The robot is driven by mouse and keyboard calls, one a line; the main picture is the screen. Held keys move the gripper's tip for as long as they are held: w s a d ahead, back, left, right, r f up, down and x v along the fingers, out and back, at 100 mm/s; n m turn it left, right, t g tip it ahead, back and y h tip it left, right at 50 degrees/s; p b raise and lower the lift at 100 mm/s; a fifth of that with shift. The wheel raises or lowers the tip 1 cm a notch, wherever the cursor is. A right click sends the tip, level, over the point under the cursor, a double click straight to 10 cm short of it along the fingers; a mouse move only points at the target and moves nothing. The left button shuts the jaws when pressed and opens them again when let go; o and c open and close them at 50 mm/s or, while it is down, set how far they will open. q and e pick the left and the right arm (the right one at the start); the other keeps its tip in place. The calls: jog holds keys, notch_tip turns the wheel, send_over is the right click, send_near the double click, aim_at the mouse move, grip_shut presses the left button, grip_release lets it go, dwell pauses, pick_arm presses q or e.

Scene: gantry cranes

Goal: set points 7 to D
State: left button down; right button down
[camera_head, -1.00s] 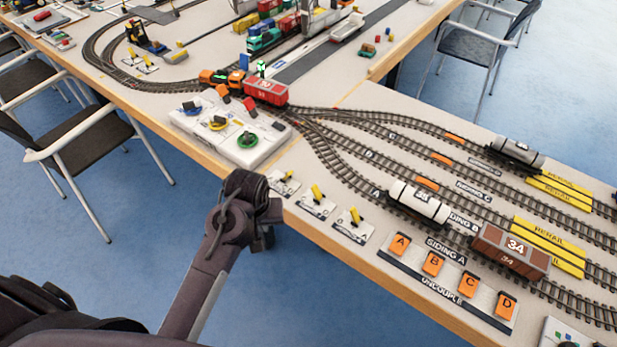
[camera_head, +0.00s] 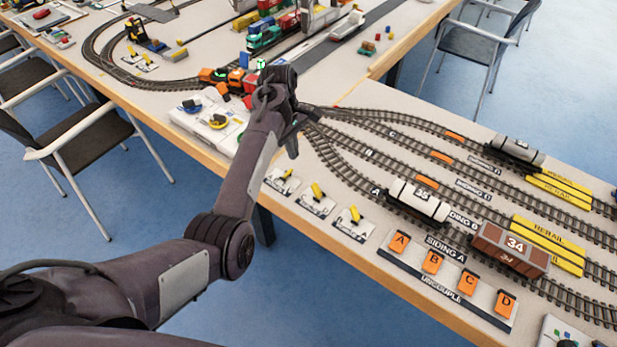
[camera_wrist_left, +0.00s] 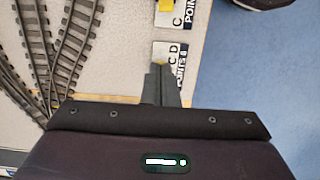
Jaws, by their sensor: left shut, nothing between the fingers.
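Three small points plates with yellow levers line the near table edge: the left plate (camera_head: 282,182), the middle plate (camera_head: 316,202) and the right plate (camera_head: 353,223). Their numbers are too small to read in the head view. My left gripper (camera_head: 292,150) is shut and empty, pointing down just beyond the left plate. In the left wrist view its fingertips (camera_wrist_left: 160,72) overlap a plate marked C D (camera_wrist_left: 174,50), hiding most of its lever; its number is unclear. Another plate with a yellow lever (camera_wrist_left: 167,4) lies farther up. My right gripper is out of view.
Siding tracks (camera_head: 340,160) run beyond the levers, with a white tank wagon (camera_head: 418,200) and a brown wagon (camera_head: 509,250). A white control box (camera_head: 205,118) stands left of my gripper.

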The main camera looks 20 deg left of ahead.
aim_at(300, 187)
pick_arm(q)
jog(key=shift+f, duration=0.1)
jog(key=f, duration=0.3)
jog(key=d+f, duration=0.1)
jog(key=f, duration=0.6)
jog(key=shift+s+d+p, duration=0.2)
jog(key=shift+s+p, duration=0.1)
jog(key=shift+p, duration=0.1)
jog(key=d+r+p, duration=0.1)
jog(key=s+d+r+p, duration=0.1)
jog(key=shift+d, duration=0.4)
jog(key=shift+s+d+r, duration=0.1)
jog(key=shift+s+d, duration=0.05)
jog(key=shift+d, duration=0.15)
jog(key=shift+a, duration=0.1)
